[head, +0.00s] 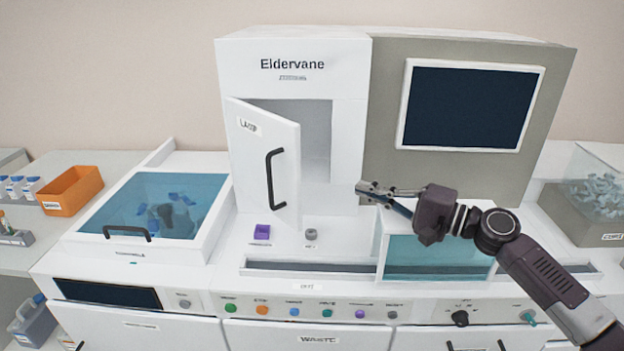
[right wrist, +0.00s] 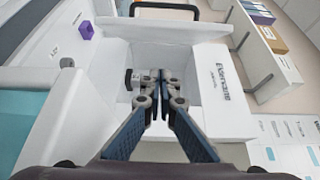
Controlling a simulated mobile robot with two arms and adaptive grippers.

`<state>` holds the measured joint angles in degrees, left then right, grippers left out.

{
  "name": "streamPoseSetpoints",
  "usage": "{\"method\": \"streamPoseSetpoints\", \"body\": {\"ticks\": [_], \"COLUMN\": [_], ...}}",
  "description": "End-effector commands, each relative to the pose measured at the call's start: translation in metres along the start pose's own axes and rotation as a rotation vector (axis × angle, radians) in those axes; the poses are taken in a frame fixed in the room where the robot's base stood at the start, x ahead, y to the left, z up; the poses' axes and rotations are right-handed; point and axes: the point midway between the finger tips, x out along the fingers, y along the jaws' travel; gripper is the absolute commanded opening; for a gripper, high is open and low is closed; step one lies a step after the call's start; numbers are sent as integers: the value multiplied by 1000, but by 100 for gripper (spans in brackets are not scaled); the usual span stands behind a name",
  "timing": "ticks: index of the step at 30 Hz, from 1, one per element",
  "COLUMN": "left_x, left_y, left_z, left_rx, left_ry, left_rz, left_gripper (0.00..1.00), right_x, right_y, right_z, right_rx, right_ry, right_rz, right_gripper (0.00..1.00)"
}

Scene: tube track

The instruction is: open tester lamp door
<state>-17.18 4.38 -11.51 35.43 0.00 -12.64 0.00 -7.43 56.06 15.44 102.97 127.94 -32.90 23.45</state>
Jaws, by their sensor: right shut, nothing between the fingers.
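The lamp door (head: 265,160) is a white panel labelled LAMP with a black vertical handle (head: 275,178). It is hinged at its left edge on the white tester (head: 292,60) and stands partly open, swung outward. The lamp compartment (head: 314,135) shows through the gap at the right. My right gripper (head: 365,190) is shut and empty, to the right of the door and apart from it. In the right wrist view its fingertips (right wrist: 159,75) meet in front of the white compartment, with a dark handle partly in view at the top. My left gripper is not in view.
A dark screen (head: 468,105) is on the tester's right side. A purple block (head: 262,231) and a small grey knob (head: 310,234) are on the deck below the door. A teal-windowed box (head: 435,258) is under my right arm. A teal-lidded box (head: 155,205) is at the left.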

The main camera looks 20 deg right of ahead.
Motion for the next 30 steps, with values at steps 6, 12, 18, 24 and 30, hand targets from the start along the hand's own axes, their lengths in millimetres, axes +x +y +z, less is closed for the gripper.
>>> {"method": "streamPoseSetpoints", "body": {"ticks": [6, 12, 18, 24, 30], "left_x": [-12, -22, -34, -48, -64], "left_y": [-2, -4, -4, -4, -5], "left_z": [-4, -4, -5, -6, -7], "left_rx": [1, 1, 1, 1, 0], "left_ry": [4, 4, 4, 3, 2], "left_rz": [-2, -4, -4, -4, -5], "left_gripper": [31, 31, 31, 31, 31], "right_x": [28, 55, 83, 111, 115], "right_y": [-4, -5, -5, -5, -3], "right_z": [0, 0, 0, 4, 29], "right_rx": [-1, -1, -1, 0, 0], "right_ry": [0, 0, 0, -2, -1], "right_rz": [-3, -3, -3, 0, 1], "right_gripper": [0, 0, 0, 0, 0]}}
